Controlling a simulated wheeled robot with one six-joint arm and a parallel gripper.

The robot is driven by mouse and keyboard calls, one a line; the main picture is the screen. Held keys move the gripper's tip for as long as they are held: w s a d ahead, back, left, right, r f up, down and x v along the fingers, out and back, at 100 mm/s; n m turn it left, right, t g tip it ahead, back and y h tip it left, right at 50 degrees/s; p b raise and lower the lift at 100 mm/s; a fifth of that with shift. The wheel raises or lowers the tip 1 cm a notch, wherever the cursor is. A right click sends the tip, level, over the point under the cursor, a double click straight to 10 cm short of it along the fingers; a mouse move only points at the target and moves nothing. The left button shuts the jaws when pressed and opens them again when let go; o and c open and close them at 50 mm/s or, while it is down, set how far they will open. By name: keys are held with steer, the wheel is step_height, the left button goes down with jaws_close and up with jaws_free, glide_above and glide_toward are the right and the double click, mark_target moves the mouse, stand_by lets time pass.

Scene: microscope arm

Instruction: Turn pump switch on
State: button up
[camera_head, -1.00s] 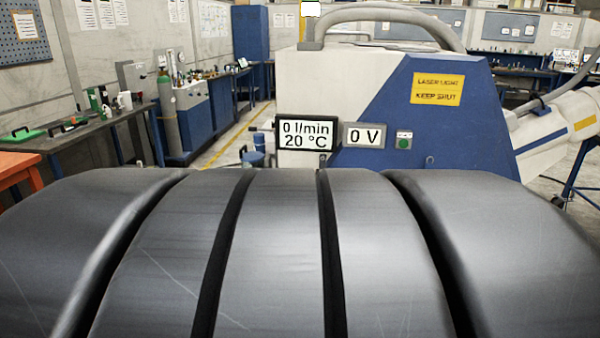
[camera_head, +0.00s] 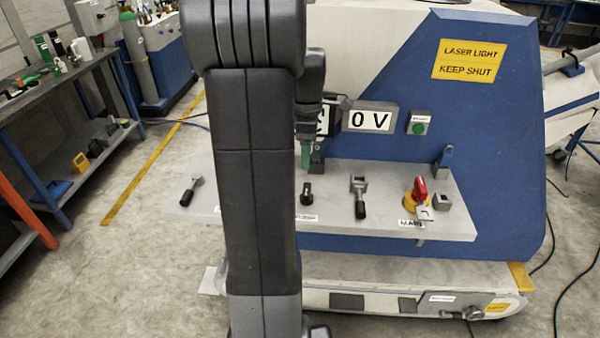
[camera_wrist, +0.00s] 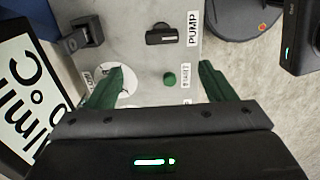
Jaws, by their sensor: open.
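In the wrist view, a dark pump switch (camera_wrist: 163,34) sits on the grey panel (camera_wrist: 140,52), beside a label reading PUMP (camera_wrist: 194,22). My gripper (camera_wrist: 162,68) is open, its two green fingers apart and nothing held between them. The switch lies ahead of the fingertips, apart from them. A round green button (camera_wrist: 169,78) shows between the fingers, with a small label to its right. In the head view, my gripper (camera_head: 306,155) hangs above the back of the panel (camera_head: 335,180), mostly hidden by my arm. A small black knob (camera_head: 307,196) shows just in front of it.
The panel also carries black-handled levers (camera_head: 360,200) and a red-handled switch (camera_head: 420,190) on a yellow base, labelled MAIN. A 0 V display (camera_head: 370,121) and a green button box (camera_head: 418,123) stand behind. The flow display (camera_wrist: 28,90) is close to my gripper's left.

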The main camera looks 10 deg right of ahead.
mark_target(307, 188)
steer(key=f, duration=0.6)
steer(key=f+p, duration=0.1)
steer(key=f, duration=0.6)
steer(key=shift+s+f, duration=0.2)
steer(key=shift+f, duration=0.05)
steer(key=c, duration=1)
